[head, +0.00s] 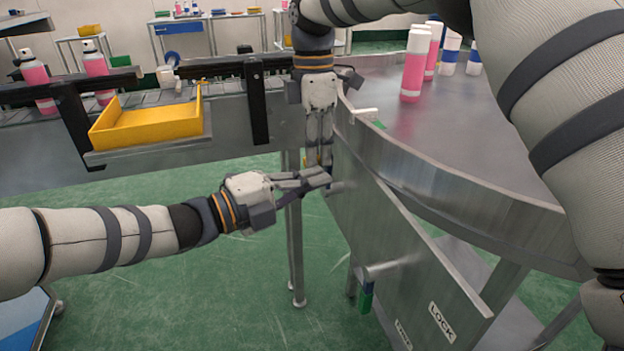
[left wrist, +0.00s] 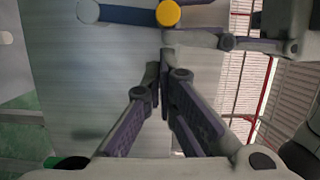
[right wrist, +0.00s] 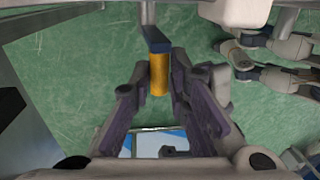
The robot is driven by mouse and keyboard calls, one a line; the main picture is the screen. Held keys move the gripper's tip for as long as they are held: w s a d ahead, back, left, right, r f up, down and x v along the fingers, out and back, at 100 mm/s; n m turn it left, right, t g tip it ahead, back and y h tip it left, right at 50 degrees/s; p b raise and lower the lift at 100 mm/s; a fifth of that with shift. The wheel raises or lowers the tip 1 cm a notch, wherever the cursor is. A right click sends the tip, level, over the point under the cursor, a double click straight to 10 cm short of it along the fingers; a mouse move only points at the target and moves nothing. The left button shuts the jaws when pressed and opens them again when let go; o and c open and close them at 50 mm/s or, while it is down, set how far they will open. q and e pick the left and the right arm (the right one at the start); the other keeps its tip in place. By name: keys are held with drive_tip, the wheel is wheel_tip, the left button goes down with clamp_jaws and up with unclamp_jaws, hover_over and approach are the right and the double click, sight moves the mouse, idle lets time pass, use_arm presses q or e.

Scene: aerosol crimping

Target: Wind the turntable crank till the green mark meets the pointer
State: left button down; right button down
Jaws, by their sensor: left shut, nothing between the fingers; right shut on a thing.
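The steel turntable (head: 460,130) fills the right of the head view. A white pointer (head: 364,113) sits at its left rim, with a small green patch (head: 379,124) right beside it, perhaps the mark. My right gripper (head: 319,160) points down beside the steel panel, shut on the yellow crank handle (right wrist: 159,78). The crank's blue arm (right wrist: 155,40) shows in the right wrist view. My left gripper (head: 325,178) is shut and empty, just below the right fingertips. In the left wrist view, the yellow handle end (left wrist: 168,13) lies beyond its fingers. The crank is mostly hidden in the head view.
Pink and white cans (head: 413,70) stand on the turntable. A green-gripped lever (head: 366,296) juts from the panel near the LOCK label (head: 441,322). A yellow tray (head: 150,124) sits by the conveyor at left. Green floor lies open below.

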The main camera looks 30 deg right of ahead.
use_arm(q)
drive_tip(key=shift+w, duration=0.1)
drive_tip(key=shift+w+r, duration=0.25)
drive_tip(key=shift+w, duration=0.55)
use_arm(e)
drive_tip(key=shift+a, duration=0.1)
drive_tip(key=c, duration=1.6)
unclamp_jaws()
drive_tip(key=shift+s, duration=0.1)
drive_tip(key=shift+o, duration=0.2)
use_arm(q)
drive_tip(key=shift+s+d, duration=0.15)
drive_tip(key=shift+s, duration=0.05)
